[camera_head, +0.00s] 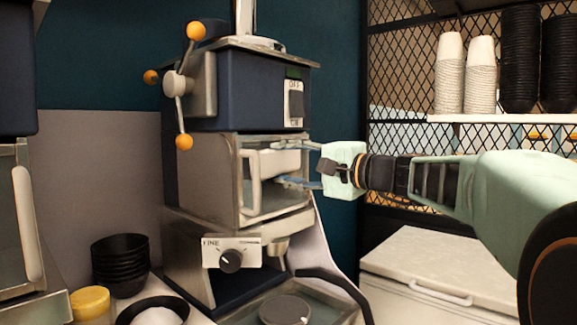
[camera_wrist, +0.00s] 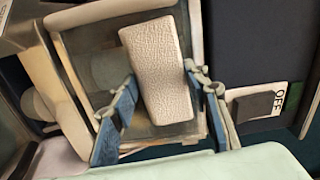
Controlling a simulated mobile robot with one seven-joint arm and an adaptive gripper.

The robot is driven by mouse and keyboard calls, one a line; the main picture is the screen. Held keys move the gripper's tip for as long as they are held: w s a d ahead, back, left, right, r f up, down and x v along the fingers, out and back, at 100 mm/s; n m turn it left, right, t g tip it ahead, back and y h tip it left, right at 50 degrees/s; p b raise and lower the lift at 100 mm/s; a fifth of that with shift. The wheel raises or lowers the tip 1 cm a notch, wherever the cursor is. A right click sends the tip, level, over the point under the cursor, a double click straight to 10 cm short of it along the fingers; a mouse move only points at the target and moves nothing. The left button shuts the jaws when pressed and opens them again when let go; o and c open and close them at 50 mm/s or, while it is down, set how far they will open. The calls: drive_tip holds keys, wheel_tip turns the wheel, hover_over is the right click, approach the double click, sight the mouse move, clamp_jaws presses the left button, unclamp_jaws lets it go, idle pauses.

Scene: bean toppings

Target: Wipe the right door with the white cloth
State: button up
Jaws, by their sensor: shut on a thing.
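The white cloth (camera_wrist: 158,75), a folded, textured block, sits between the blue fingers of my gripper (camera_wrist: 160,82). In the head view the cloth (camera_head: 274,162) is a pale block in front of the right door (camera_head: 246,205), a metal-framed pane with a bar handle on the dark blue machine. My gripper (camera_head: 286,165) is shut on the cloth and reaches in from the right. In the wrist view the cloth lies over the pane of the door (camera_wrist: 90,50). Whether it touches the pane cannot be told.
Another machine with a handled door (camera_head: 25,220) stands at the left edge. Black bowls (camera_head: 120,262) and a yellow-lidded jar (camera_head: 90,303) are below left. A lever with orange knobs (camera_head: 175,84) juts above the door. Stacked cups (camera_head: 465,72) stand on a shelf behind my arm.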

drive_tip(key=w+d+p, duration=0.2)
drive_tip(key=w+d, duration=0.4)
drive_tip(key=w, duration=0.2)
idle(0.9)
drive_tip(key=shift+d+f, duration=0.1)
drive_tip(key=b+v, duration=0.2)
drive_tip(key=v, duration=0.4)
drive_tip(key=shift+s+d, duration=0.1)
idle(0.3)
drive_tip(key=b+v, duration=0.1)
drive_tip(key=v, duration=0.1)
drive_tip(key=shift+s+d, duration=0.25)
drive_tip(key=shift+d, duration=0.05)
